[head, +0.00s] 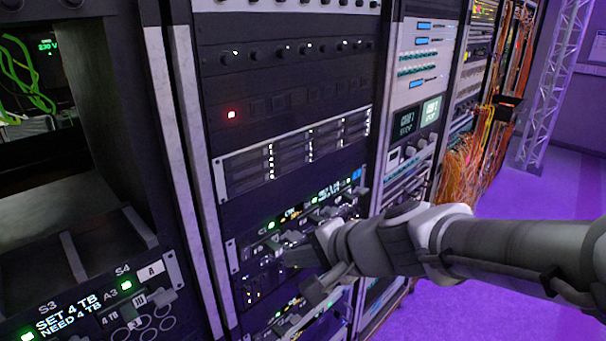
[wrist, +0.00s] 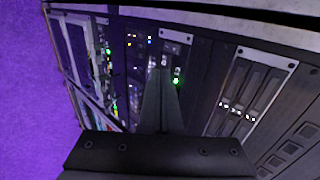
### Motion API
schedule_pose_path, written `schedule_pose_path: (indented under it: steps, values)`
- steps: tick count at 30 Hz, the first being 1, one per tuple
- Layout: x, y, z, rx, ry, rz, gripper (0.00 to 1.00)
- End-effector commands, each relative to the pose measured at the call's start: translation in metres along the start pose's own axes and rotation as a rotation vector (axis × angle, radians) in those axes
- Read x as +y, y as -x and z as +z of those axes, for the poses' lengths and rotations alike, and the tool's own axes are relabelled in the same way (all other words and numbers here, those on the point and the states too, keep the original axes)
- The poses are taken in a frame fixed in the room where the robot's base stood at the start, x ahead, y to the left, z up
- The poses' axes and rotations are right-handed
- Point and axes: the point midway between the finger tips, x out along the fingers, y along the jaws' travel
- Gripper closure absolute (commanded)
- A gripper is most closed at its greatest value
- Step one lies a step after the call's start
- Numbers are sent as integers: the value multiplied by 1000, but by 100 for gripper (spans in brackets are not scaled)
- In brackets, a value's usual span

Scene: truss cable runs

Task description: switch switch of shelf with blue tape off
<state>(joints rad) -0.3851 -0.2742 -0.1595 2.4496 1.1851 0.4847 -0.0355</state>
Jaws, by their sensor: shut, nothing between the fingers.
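My gripper (head: 287,256) is shut and empty. It is in front of the middle rack, close to a shelf unit (head: 231,252) with green lights and small dark controls. A small blue patch (head: 357,173), which may be the blue tape, shows at the right end of this lit row. The switch itself is too small and partly hidden by my gripper to make out. In the wrist view, my closed fingers (wrist: 161,88) point at a dark panel, with a green light (wrist: 176,80) just right of them. I cannot tell whether the fingertips touch anything.
A unit with a red light (head: 231,114) and a row of drive bays (head: 295,155) sit above. An open rack (head: 85,130) stands at left. Orange cables (head: 470,160) hang at right near a lit truss (head: 555,85). The purple floor (head: 470,290) is clear.

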Motion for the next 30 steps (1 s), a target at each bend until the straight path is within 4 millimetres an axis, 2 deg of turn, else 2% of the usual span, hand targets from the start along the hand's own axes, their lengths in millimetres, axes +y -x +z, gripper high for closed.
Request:
schedule_pose_path:
  steps: [5,8,23,25,30]
  values:
    - [1,-4,0,-1,1,1,100]
    - [2,-15,0,-1,-1,2,100]
    - [3,-103,1,-2,1,3,100]
    - [-9,-107,0,-1,3,2,100]
    - [-23,-120,0,-1,1,1,100]
